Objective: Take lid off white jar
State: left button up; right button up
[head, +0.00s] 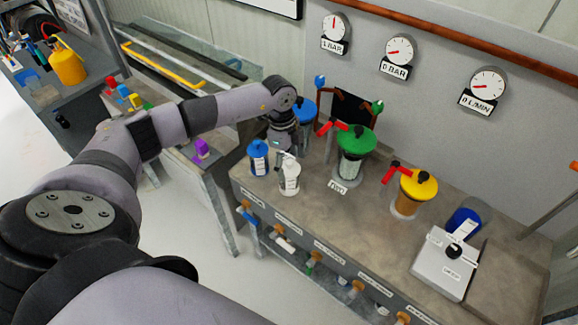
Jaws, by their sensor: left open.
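A white jar (289,180) with a label stands upright near the front left of the grey bench. Its top is light-coloured, and the gripper above partly hides it, so I cannot tell the lid clearly from the body. My left gripper (284,147) comes in from the left and points down just behind and above the jar. It is open. I cannot tell whether its fingers touch the lid. My right gripper is not in view.
A blue-lidded jar (258,158) stands close left of the white jar. A blue-topped container (304,112) is behind my gripper. A green-lidded vessel (352,145) and a yellow-lidded vessel (412,190) with red handles stand to the right. Valves line the bench front.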

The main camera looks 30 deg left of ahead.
pick_arm(q)
jog(key=c, duration=0.9)
jog(key=shift+s+d, duration=0.1)
jog(key=shift+s, duration=0.05)
jog(key=c, duration=0.6)
jog(key=shift+s+f, duration=0.1)
jog(key=shift+c, duration=0.5)
